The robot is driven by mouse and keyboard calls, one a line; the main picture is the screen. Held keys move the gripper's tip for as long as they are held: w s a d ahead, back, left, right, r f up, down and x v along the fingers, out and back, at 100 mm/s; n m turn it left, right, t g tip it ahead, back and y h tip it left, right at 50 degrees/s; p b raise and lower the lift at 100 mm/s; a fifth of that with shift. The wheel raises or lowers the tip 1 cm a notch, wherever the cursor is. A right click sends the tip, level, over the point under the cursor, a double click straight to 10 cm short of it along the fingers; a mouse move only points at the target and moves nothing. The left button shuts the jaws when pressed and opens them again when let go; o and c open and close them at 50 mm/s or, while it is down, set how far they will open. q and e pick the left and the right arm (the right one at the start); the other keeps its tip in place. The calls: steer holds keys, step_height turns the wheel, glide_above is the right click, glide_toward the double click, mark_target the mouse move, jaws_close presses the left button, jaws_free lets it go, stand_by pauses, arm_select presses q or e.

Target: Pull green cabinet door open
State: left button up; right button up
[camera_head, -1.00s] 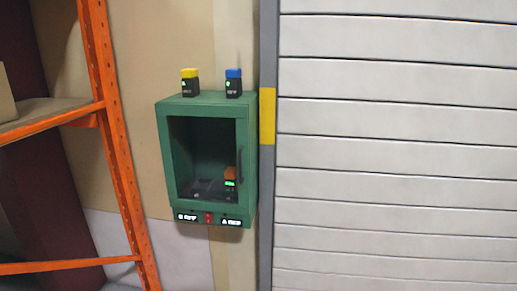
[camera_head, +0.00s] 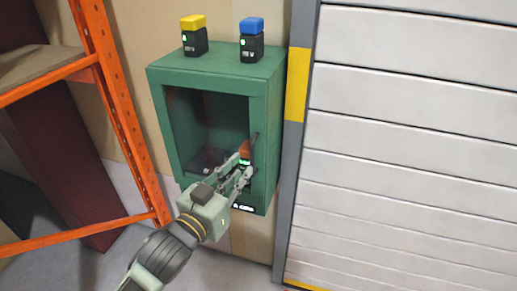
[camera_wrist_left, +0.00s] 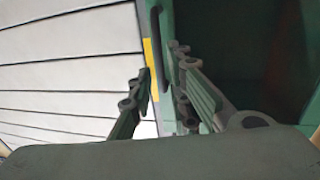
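The green cabinet (camera_head: 215,62) is fixed to the wall, and its framed door (camera_head: 262,120) looks shut. The dark vertical door handle (camera_head: 254,146) is on the right side of the door and also shows in the left wrist view (camera_wrist_left: 161,50). My left gripper (camera_head: 247,166) is at the lower right of the door front, close to the handle. In the left wrist view its fingers (camera_wrist_left: 160,75) are apart, with the handle beyond the gap between them. Contact cannot be told. The gripper covers part of the cabinet's lower front. My right gripper is out of view.
A yellow-topped device (camera_head: 194,38) and a blue-topped device (camera_head: 251,43) stand on the cabinet. An orange-topped device (camera_head: 244,147) shows behind the door's front. An orange rack (camera_head: 118,100) stands left, and a white slatted shutter (camera_head: 410,130) is right.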

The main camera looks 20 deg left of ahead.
mark_target(252, 160)
arm_select(q)
steer(key=p+x, duration=0.1)
steer(key=x, duration=0.3)
steer(key=shift+d+r, duration=0.1)
steer(key=shift+r, duration=0.1)
steer(key=shift+f+p+x, duration=0.2)
steer(key=shift+p+x, duration=0.2)
steer(key=shift+x, duration=0.85)
jaws_close()
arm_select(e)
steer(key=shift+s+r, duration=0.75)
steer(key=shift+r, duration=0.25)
